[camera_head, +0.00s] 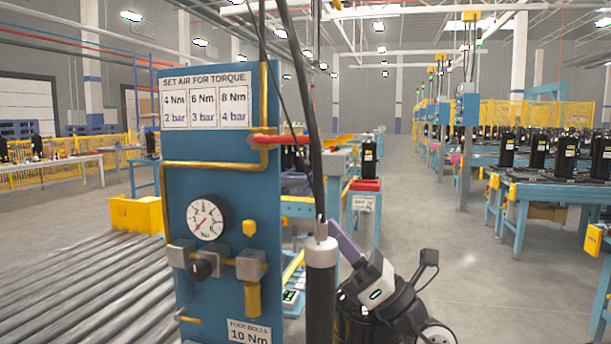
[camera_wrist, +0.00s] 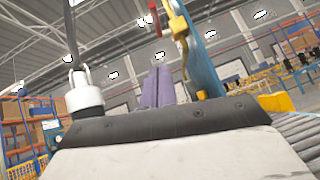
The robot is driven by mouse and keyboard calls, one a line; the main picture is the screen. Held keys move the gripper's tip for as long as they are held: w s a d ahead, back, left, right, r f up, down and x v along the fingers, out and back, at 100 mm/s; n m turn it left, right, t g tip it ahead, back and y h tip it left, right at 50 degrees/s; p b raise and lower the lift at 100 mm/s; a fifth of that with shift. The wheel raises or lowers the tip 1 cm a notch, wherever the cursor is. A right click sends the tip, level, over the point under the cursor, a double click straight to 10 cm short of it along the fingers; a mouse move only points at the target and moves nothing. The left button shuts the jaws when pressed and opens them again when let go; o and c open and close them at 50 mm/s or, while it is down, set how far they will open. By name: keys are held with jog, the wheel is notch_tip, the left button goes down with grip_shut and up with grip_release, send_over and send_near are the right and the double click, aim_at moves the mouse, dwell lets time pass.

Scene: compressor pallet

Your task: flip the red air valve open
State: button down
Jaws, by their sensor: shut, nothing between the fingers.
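The red air valve handle (camera_head: 282,139) sticks out level to the right from the brass pipe (camera_head: 264,110) on the blue panel (camera_head: 235,200). The fingers (camera_wrist: 158,72) are together and empty. A hanging tool partly covers the fingertips in the head view.
The black and white hanging tool (camera_head: 321,290) and its dark cables hang right of the panel, close to my fingers; its white top (camera_wrist: 84,95) is left of them in the wrist view. A roller conveyor (camera_head: 90,295) lies left. A pressure gauge (camera_head: 208,218) is on the panel.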

jog(key=p, duration=0.3)
send_near(284, 139)
jog(key=w+a, duration=0.2)
jog(key=a, duration=0.2)
jog(key=r+p, duration=0.2)
jog(key=r, duration=0.1)
jog(key=shift+w, duration=0.35)
jog(key=shift+d+r, duration=0.15)
